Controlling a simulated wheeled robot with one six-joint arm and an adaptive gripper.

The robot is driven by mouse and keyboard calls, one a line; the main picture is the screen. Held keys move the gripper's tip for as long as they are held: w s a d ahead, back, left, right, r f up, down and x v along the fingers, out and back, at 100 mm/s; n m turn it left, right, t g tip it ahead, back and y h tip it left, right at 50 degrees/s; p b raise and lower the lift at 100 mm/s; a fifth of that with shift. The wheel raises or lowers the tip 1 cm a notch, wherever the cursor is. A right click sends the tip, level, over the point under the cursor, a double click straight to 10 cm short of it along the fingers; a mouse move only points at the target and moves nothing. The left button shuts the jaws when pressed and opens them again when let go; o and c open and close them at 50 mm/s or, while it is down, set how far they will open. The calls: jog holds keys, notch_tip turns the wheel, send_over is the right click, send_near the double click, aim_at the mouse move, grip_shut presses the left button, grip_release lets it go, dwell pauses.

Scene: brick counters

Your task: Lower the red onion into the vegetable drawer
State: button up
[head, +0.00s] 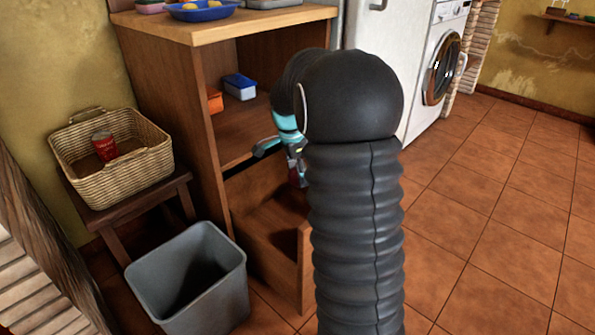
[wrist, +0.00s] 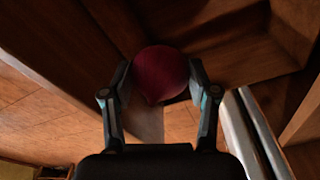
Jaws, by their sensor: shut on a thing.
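The red onion (wrist: 160,73) is a dark red ball between the two fingers of my gripper (wrist: 159,84) in the wrist view. My gripper is shut on it, with a finger touching each side. In the head view my dark arm hides most of the gripper and nearly all of the onion; only a small dark red patch shows below the turquoise parts. The vegetable drawer (head: 306,262) is pulled out low in the wooden cabinet. The gripper appears above the drawer.
A grey bin (head: 190,290) stands left of the drawer. A wicker basket (head: 70,160) with a red can (head: 104,146) sits on a stool. The cabinet shelf above holds an orange box (head: 215,100) and a blue box (head: 240,86). Open tiled floor lies to the right.

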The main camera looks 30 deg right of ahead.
jog(key=shift+f+b, duration=0.65)
jog(key=shift+f, duration=15.3)
